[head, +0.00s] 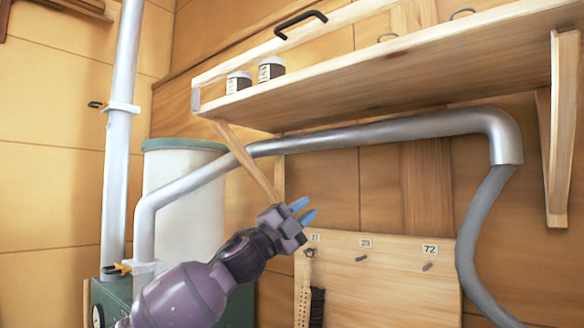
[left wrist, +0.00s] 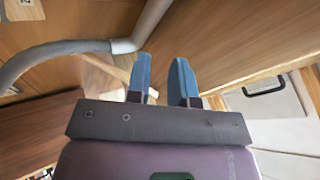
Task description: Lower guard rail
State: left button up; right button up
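The guard rail (head: 345,17) is a pale wooden bar along the shelf, with a black handle (head: 300,22) on it. It stands above the shelf board (head: 400,75), with a gap between them at the jars. A metal bracket (head: 196,99) is at its left end. My left gripper (head: 305,208) has blue fingers, spread apart and empty. It is below the shelf and well below the handle, touching nothing. The left wrist view also shows the open fingers (left wrist: 161,80). A black handle shape is at the right there; I cannot tell whether it is the rail's. My right gripper is out of view.
Two dark jars (head: 271,69) with pale labels stand on the shelf. A wooden brace (head: 247,160) and a grey pipe (head: 380,133) run under it. A numbered peg board (head: 385,285) is below. A white cylinder (head: 190,200) stands at the left.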

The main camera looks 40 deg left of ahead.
pick_arm(q)
jog(key=s+r+m+h, duration=0.3)
jog(key=s+r+m, duration=0.2)
jog(key=r, duration=0.9)
jog(key=m+g+h, duration=0.1)
jog(key=m+h, duration=0.5)
jog(key=m, duration=0.1)
send_near(289, 24)
jog(key=r, duration=0.1)
jog(key=shift+n, duration=0.3)
jog(key=p+x, duration=0.3)
jog(key=x, duration=0.2)
jog(key=shift+f, duration=0.1)
jog(key=p+x, duration=0.1)
jog(key=x, duration=0.2)
jog(key=shift+w+d+p, duration=0.15)
jog(key=shift+w+p, duration=0.05)
jog(key=shift+p, duration=0.1)
jog(key=shift+w+d+r+p, duration=0.3)
jog(key=shift+w+d+r, duration=0.05)
jog(key=shift+r, duration=0.2)
jog(key=shift+w, duration=0.1)
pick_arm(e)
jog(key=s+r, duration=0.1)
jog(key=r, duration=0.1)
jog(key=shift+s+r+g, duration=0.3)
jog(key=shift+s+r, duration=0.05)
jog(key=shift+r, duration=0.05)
